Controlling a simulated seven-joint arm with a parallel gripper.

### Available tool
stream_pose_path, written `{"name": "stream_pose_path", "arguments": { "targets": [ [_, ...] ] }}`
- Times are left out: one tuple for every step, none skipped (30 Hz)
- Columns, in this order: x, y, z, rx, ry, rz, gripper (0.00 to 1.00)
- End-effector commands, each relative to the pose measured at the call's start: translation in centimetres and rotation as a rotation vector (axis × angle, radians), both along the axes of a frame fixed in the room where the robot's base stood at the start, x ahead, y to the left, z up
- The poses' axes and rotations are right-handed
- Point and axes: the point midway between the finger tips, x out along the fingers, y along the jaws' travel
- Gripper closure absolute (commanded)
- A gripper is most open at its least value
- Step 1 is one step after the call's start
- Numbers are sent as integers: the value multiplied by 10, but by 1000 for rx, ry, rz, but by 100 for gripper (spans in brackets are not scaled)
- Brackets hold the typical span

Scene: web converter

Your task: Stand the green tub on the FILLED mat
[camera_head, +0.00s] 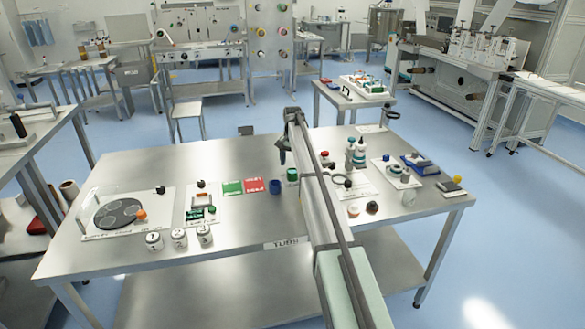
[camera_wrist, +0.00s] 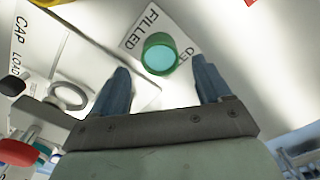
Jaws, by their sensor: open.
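The green tub (camera_wrist: 160,53) shows in the wrist view with its pale cyan round face toward the camera. It overlaps the white FILLED mat (camera_wrist: 139,32) and hides part of its lettering. It appears to stand on this mat, though its base contact is hidden. My gripper (camera_wrist: 161,68) is open, with one blue finger on each side of the tub's near side and a gap to both. In the head view the green tub (camera_head: 292,175) is upright beside my gripper (camera_head: 283,155), and my arm hides the mat area.
Green (camera_head: 232,187) and red (camera_head: 253,185) cards lie farther left. The CAP LOAD board (camera_wrist: 28,48) is left in the wrist view, with a grey ring (camera_wrist: 69,95). Bare tabletop lies behind the cards.

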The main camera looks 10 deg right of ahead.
Motion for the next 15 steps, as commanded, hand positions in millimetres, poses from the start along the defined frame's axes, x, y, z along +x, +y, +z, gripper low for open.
{"name": "stream_pose_path", "arguments": {
  "targets": [
    [1,0,11,0,-1,0,23],
    [1,0,17,0,-1,0,23],
    [1,0,25,0,-2,0,23],
    [1,0,31,0,-2,0,23],
    [1,0,37,0,-1,0,23],
    [1,0,44,0,-1,0,23],
    [1,0,49,0,-1,0,23],
    [1,0,54,0,-1,0,23],
    [1,0,60,0,-1,0,23],
    [1,0,65,0,-1,0,23],
    [1,0,69,-1,-1,0,23],
    [1,0,73,0,0,0,23],
    [1,0,76,0,0,0,23],
    [1,0,79,0,0,0,23],
    [1,0,83,0,0,0,23]
  ]
}}
